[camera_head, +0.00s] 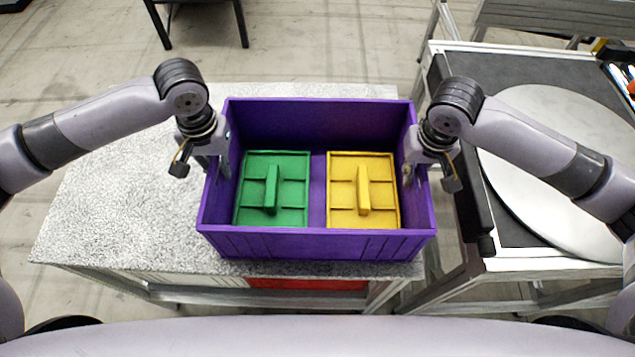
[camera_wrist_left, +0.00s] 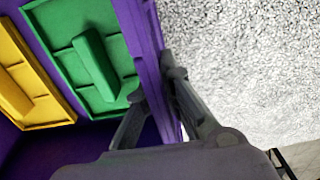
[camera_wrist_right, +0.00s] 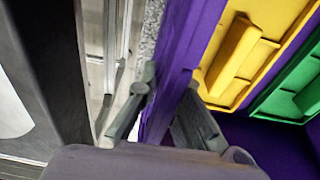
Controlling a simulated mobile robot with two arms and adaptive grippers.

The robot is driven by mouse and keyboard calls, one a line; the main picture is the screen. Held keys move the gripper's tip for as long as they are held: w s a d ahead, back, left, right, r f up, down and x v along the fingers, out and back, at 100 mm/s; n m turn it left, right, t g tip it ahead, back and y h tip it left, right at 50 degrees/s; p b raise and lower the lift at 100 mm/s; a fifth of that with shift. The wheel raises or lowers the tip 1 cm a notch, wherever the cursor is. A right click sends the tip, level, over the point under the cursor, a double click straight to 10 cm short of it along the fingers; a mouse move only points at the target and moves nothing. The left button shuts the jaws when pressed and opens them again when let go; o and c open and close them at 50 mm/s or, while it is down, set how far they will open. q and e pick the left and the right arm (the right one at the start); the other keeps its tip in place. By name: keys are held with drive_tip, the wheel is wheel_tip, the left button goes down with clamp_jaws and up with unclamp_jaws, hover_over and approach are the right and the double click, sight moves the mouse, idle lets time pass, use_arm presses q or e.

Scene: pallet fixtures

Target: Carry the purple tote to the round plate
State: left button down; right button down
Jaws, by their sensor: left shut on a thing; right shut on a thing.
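The purple tote (camera_head: 318,244) is in the middle of the head view, over the speckled grey table. A green panel with a raised bar (camera_head: 271,190) and a yellow one (camera_head: 363,190) lie side by side inside it. My left gripper (camera_head: 220,165) is shut on the tote's left wall; the left wrist view shows a finger on each side of that wall (camera_wrist_left: 148,35). My right gripper (camera_head: 412,168) is shut on the tote's right wall, also seen in the right wrist view (camera_wrist_right: 180,60). The round plate (camera_head: 530,185) lies at the right, partly hidden by my right arm.
The speckled table (camera_head: 110,205) has free room left of the tote. The plate lies on a dark-topped cart (camera_head: 490,70), with a gap between cart and table. A dark bar (camera_head: 468,200) runs along the cart's near-left edge. Pens or tools (camera_head: 622,78) sit at the far right.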

use_arm(q)
drive_tip(key=shift+w+r, duration=0.1)
drive_tip(key=shift+r, duration=0.05)
use_arm(e)
drive_tip(key=shift+w+r, duration=0.1)
drive_tip(key=shift+r, duration=0.1)
idle(0.6)
